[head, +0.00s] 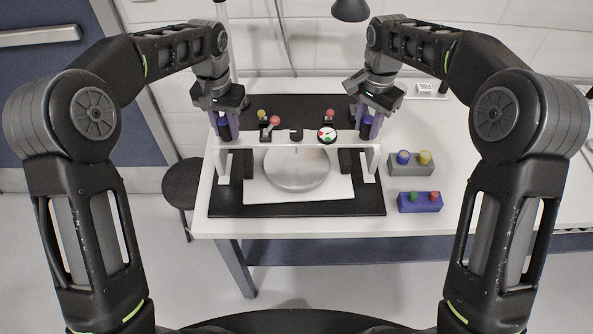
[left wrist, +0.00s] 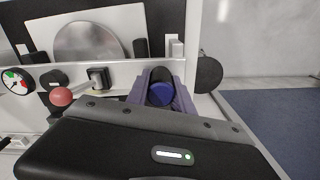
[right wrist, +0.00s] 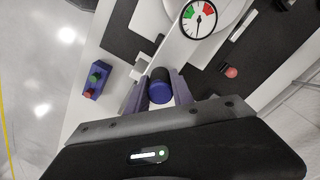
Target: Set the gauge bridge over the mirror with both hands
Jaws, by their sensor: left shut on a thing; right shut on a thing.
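The gauge bridge (head: 258,141) is a pale beam with a leg at each end and a round dial gauge (head: 327,135). The mirror (head: 297,168) is a silver disc on a white plate (head: 322,191); the beam crosses its far part in the head view. My left gripper (head: 223,130) is shut on the bridge's left blue and black handle (left wrist: 160,93). My right gripper (head: 370,127) is shut on the right handle (right wrist: 160,88). The bridge looks about level. I cannot tell whether its feet touch down.
A black mat (head: 300,210) lies under the plate, with dark blocks (head: 349,162) beside the mirror. A grey box (head: 411,169) and a blue box (head: 420,208), each with two coloured knobs, stand right. A red ball-ended lever (head: 274,121) shows at the beam. The table's front is clear.

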